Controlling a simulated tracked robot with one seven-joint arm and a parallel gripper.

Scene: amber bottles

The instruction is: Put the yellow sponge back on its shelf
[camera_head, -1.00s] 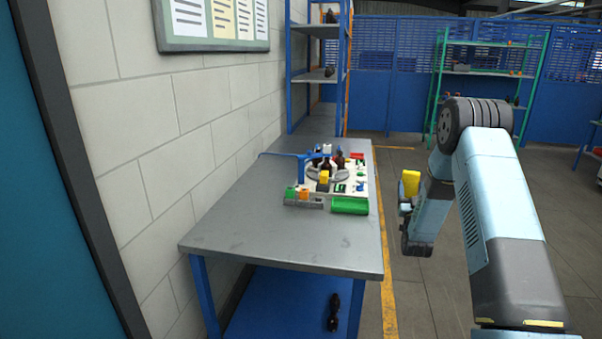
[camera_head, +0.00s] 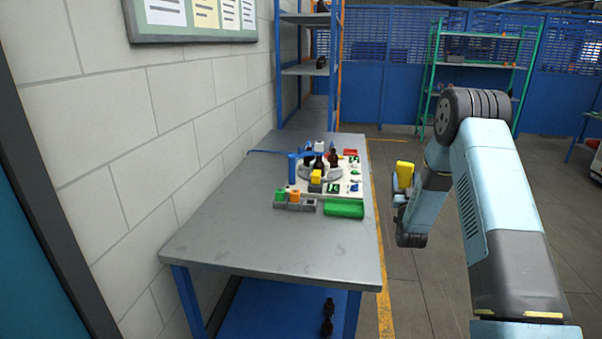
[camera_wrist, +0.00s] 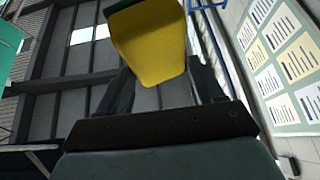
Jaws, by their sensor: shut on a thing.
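The yellow sponge (camera_head: 404,175) is held up in my gripper (camera_head: 399,197), to the right of the workbench, in the head view. In the wrist view the sponge (camera_wrist: 150,45) is large and yellow with a green layer along its top edge. My gripper's dark fingers (camera_wrist: 160,92) are shut on it. A blue shelf rack (camera_head: 305,70) stands beyond the bench against the wall, with dark items on its boards. A green shelf rack (camera_head: 431,70) stands farther back on the right. The frames do not show which shelf is the sponge's own.
A notice board (camera_head: 190,20) hangs on the wall. Floor right of the bench is clear.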

